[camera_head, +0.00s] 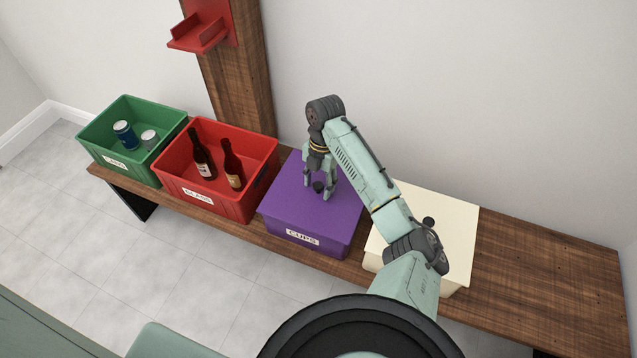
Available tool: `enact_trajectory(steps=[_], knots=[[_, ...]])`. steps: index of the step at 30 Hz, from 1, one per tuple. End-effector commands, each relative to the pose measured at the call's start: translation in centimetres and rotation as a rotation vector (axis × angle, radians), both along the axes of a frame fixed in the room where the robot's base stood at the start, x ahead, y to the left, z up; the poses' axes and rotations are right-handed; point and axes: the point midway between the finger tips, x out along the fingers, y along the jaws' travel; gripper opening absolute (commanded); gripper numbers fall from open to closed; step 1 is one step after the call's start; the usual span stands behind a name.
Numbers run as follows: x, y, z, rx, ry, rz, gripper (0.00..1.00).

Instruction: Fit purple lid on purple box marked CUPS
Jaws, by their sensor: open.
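The purple box (300,239) marked CUPS stands on the wooden bench, its label facing front. The purple lid (335,215) lies over its top and looks level and in line with the box walls. A small dark knob (318,187) sticks up from the middle of the lid. My gripper (320,192) points down over the lid, with its open fingers on either side of the knob. From this view I cannot tell whether the fingers touch it. The box's inside is hidden by the lid.
A red crate (215,208) with two bottles and a green crate (110,168) with cans stand to the left. A cream box (455,225) with a lid stands close on the right, partly behind my arm. The bench's right end (545,275) is clear.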

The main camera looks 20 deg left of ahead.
Motion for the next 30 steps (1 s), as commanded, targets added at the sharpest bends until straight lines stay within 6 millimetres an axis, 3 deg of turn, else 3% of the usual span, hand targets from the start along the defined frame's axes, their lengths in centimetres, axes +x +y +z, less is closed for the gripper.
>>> enact_trajectory(steps=[16,21,30], knots=[[1.3,-0.3,10.0,-0.002,-0.006,0.002,0.47],[1.4,-0.3,11.4,0.000,-0.003,0.001,0.47],[1.4,-0.3,11.7,0.001,-0.001,0.001,0.47]])
